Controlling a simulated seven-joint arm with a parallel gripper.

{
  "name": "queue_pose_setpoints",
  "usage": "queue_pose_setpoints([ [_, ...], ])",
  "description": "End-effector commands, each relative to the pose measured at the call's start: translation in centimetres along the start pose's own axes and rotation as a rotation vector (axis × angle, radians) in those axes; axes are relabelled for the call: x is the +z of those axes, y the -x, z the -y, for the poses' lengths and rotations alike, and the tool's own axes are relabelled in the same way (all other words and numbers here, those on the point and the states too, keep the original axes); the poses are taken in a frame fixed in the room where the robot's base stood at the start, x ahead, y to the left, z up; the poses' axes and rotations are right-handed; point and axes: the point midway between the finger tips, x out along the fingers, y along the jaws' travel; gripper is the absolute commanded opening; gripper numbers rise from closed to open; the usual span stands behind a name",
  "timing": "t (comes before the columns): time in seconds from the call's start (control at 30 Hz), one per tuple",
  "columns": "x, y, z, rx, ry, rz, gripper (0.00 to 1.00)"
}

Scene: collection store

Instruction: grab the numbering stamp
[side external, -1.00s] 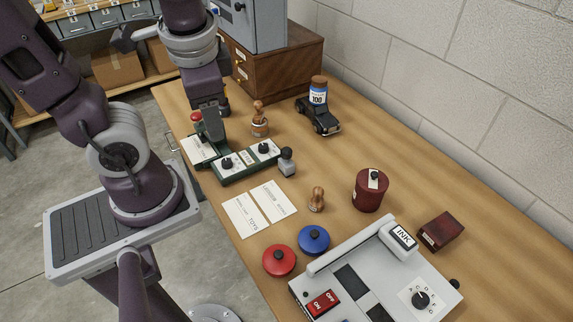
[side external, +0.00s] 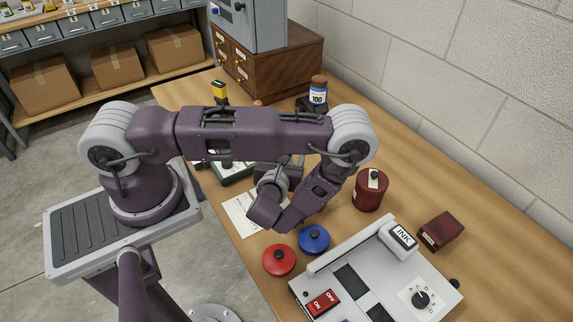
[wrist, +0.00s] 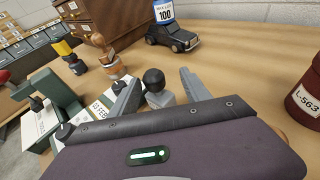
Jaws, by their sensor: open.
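The likely numbering stamp, a small grey block with a round black knob (wrist: 154,80), stands upright on the table in the wrist view. My gripper (wrist: 160,76) is open, with one grey finger to the left of the stamp and one to the right. I cannot tell how far the stamp lies between the fingertips. In the side view, my arm bends down over the table and hides the stamp; the fingers are mostly hidden too.
A green machine (wrist: 48,100) stands left. A wooden-handled stamp (wrist: 110,66) and a toy car (wrist: 172,38) are behind. A dark red canister (side external: 369,190), blue (side external: 314,239) and red (side external: 279,260) round pads and a grey ink machine (side external: 352,280) stand nearby.

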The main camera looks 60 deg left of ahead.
Motion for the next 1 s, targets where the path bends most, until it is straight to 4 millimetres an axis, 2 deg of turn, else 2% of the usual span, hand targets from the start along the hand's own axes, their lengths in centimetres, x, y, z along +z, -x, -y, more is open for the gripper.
queue_pose_setpoints([
  [0.17, -0.6, -3.2, -1.0, 0.005, 0.0, 0.001, 0.55],
  [0.27, -0.6, -4.7, -0.9, 0.005, 0.002, 0.001, 0.55],
  [0.5, -0.5, -5.2, -0.8, 0.003, -0.001, 0.0, 0.55],
  [0.57, -0.5, -5.2, -0.8, 0.003, -0.001, 0.0, 0.48],
  [0.8, -0.5, -5.2, -0.8, 0.004, -0.001, 0.0, 0.0],
  [1.0, -0.5, -5.2, -0.8, 0.004, 0.0, 0.001, 0.0],
])
